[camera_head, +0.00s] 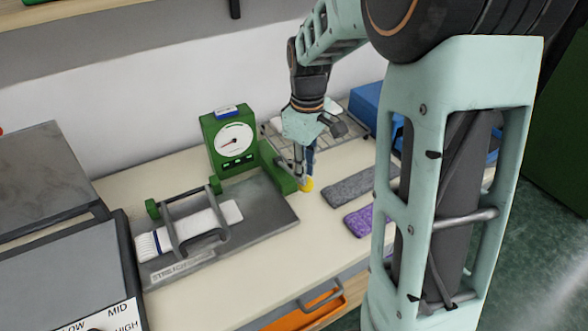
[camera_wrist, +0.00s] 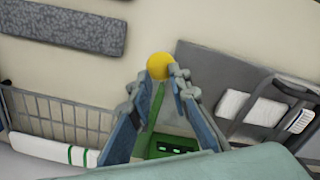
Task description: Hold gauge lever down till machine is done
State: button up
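The green gauge machine (camera_head: 211,135) stands at the back of the table with a white dial whose red needle points left. Its green lever (camera_head: 279,171) slopes down at the right side to a yellow knob (camera_head: 306,185). My gripper (camera_head: 304,172) points down just above the knob. In the wrist view my gripper (camera_wrist: 158,82) has its fingers apart, one on each side of the green lever (camera_wrist: 155,108), with the yellow knob (camera_wrist: 160,66) at the tips. I cannot tell whether the fingers touch it. A white swatch (camera_head: 228,211) lies under a grey clamp frame on the machine's plate (camera_head: 268,205).
Grey (camera_head: 362,184) and purple (camera_head: 358,221) strips lie right of the lever. A wire rack (camera_head: 270,139) and a blue box (camera_head: 366,103) stand behind. A grey machine with a LOW, MID, HIGH dial (camera_head: 60,275) is at the left. An open drawer (camera_head: 310,310) is in front.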

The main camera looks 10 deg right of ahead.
jog(key=shift+f, duration=0.3)
jog(key=shift+s+d+f+b, duration=0.1)
jog(key=shift+s+f+b, duration=0.05)
jog(key=shift+f+b, duration=0.7)
jog(key=shift+s+f+b, duration=0.1)
jog(key=shift+f+b, duration=0.45)
jog(key=shift+f, duration=0.45)
jog(key=shift+r, duration=0.15)
dwell(0.9)
notch_tip(320, 180, up, 13)
jog(key=p, duration=1)
dwell(0.6)
